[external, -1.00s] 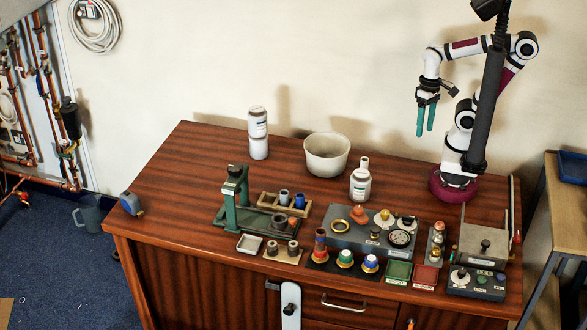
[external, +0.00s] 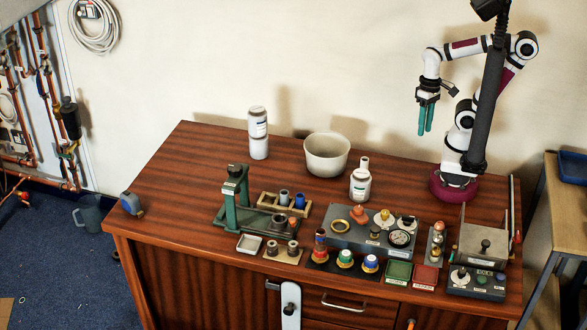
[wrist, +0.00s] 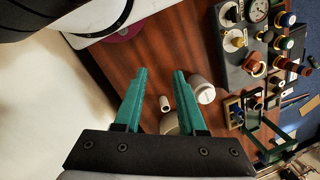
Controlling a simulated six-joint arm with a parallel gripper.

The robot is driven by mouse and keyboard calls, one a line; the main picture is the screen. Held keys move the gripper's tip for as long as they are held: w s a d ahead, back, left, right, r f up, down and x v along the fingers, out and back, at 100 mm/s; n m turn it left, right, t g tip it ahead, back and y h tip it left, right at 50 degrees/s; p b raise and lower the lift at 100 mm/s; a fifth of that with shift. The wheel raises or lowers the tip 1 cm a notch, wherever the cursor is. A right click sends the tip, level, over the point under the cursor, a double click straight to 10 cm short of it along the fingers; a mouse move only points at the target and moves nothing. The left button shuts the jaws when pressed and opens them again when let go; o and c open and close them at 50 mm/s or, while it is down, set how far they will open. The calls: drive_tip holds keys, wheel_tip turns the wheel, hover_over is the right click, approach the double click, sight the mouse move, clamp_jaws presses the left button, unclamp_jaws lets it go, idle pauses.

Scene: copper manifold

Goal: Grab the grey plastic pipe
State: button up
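A short grey cylinder (external: 284,196), which looks like the grey plastic pipe, stands in a wooden holder (external: 266,204) beside a blue cylinder (external: 300,201). The holder is behind the green press, near the middle of the workbench. My gripper (external: 425,133) hangs high above the back right of the bench, fingers pointing down, far from the holder. In the wrist view its teal fingers (wrist: 160,72) are apart, with nothing between them. The pipe is too small to make out clearly in the wrist view.
A green press (external: 237,190), white bowl (external: 327,155), tall white bottle (external: 258,133) and smaller white bottle (external: 360,184) stand on the bench (external: 180,180). A grey panel (external: 345,238) with gauges and knobs is right of the holder. The bench's left side is mostly clear.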

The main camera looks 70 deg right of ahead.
drive_tip(key=m+t+y, duration=0.5)
drive_tip(key=m+y, duration=0.6)
drive_tip(key=m, duration=0.6)
hover_over(283, 197)
drive_tip(key=d, duration=0.2)
drive_tip(key=f, duration=1.2)
drive_tip(key=shift+s+a+f, duration=0.1)
drive_tip(key=shift+s+a, duration=0.1)
drive_tip(key=shift+a, duration=0.05)
drive_tip(key=f, duration=0.6)
drive_tip(key=shift+w+f, duration=0.2)
drive_tip(key=shift+w+a+f, duration=0.2)
drive_tip(key=shift+a+f, duration=0.25)
drive_tip(key=shift+a, duration=0.05)
drive_tip(key=shift+w+a+f, duration=0.15)
drive_tip(key=shift+a+f, duration=0.3)
drive_tip(key=shift+w+a+f, duration=0.15)
drive_tip(key=shift+w+a, duration=0.05)
drive_tip(key=shift+a, duration=0.15)
clamp_jaws()
